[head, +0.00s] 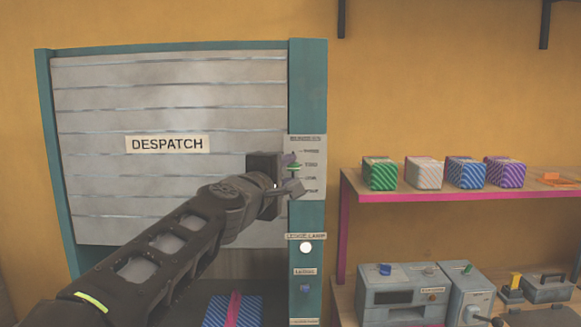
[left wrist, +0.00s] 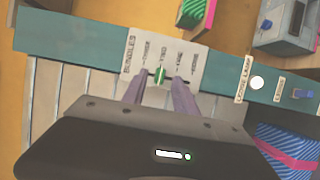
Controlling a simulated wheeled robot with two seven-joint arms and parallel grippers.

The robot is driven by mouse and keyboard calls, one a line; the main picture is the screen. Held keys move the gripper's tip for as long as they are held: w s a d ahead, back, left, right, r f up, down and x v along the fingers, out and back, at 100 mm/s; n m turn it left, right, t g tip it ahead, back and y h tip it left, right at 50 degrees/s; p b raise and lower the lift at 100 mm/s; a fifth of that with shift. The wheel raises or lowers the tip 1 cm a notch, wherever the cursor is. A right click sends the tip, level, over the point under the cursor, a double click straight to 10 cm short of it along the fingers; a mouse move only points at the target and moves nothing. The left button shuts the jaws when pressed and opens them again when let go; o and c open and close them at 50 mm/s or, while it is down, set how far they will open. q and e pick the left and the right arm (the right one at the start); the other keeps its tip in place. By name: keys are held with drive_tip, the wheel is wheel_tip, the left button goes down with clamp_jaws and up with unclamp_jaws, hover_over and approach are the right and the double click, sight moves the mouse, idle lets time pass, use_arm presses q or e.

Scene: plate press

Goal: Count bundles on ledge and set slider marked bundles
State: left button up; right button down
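The slider panel (head: 309,150) is a pale plate on the teal post right of the despatch shutter. Its heading reads BUNDLES in the left wrist view (left wrist: 188,60). Its green slider knob (head: 294,167) stands level with the TWO mark. My left gripper (left wrist: 161,78) is at the panel, its fingers apart on either side of the knob (left wrist: 160,75), with gaps seeming to show. A blue striped bundle with a pink band (head: 220,312) lies below the shutter, also in the left wrist view (left wrist: 285,145). My arm hides part of the area beside it. My right gripper is out of view.
A round white ledge lamp (head: 306,247) and a blue ledge switch (head: 305,288) sit lower on the post. Several striped wrapped blocks, including a green one (head: 380,174), stand on a pink-edged shelf (head: 440,196) at right. Grey machines (head: 405,290) stand beneath.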

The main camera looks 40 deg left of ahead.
use_arm(q)
drive_tip(key=shift+x, duration=1.05)
drive_tip(key=shift+c, duration=0.3)
clamp_jaws()
idle(0.3)
